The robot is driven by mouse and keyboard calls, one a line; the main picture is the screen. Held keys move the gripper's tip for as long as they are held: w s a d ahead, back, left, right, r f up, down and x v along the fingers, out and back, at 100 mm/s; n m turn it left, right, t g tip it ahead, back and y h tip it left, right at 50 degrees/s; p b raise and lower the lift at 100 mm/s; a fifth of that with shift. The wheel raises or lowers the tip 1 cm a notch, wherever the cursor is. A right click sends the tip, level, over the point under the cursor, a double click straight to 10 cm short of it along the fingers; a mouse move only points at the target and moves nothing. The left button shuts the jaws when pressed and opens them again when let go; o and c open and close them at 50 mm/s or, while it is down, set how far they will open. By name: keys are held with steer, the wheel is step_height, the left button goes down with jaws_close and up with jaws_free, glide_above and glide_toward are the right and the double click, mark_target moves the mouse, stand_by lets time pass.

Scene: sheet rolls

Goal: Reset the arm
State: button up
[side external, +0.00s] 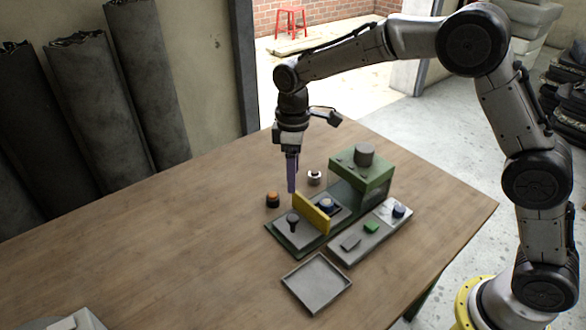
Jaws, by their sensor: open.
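My gripper (292,172) points straight down above the wooden table. Its fingers are seen nearly edge-on, so the gap between them hardly shows. Nothing is visible in them. The fingertips are in the air behind a green machine base (283,243) with an upright yellow plate (311,213). My arm reaches in from the right, bent at its upper joints.
A green block with a grey cylinder (365,155), a control panel with a green button (371,227), an empty grey tray (317,284), an orange-topped piece (272,200) and a white-and-dark piece (314,177) are on the table (180,240). Its left part is mostly clear.

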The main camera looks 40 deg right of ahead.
steer(key=shift+r, duration=0.35)
steer(key=s+d+r+m+t, duration=0.1)
steer(key=s+d+r+t, duration=0.1)
steer(key=s+d+r, duration=0.5)
steer(key=s+d+r+m+t, duration=0.2)
steer(key=s+r, duration=0.4)
steer(key=r, duration=0.4)
steer(key=s+d+f+m, duration=0.1)
steer(key=s+f+m, duration=0.2)
steer(key=s, duration=0.5)
steer(key=s+d+f+m+t, duration=0.1)
steer(key=s+f+m, duration=0.2)
steer(key=s, duration=0.6)
steer(key=shift+s+d+f+t, duration=0.3)
steer(key=shift+d, duration=0.1)
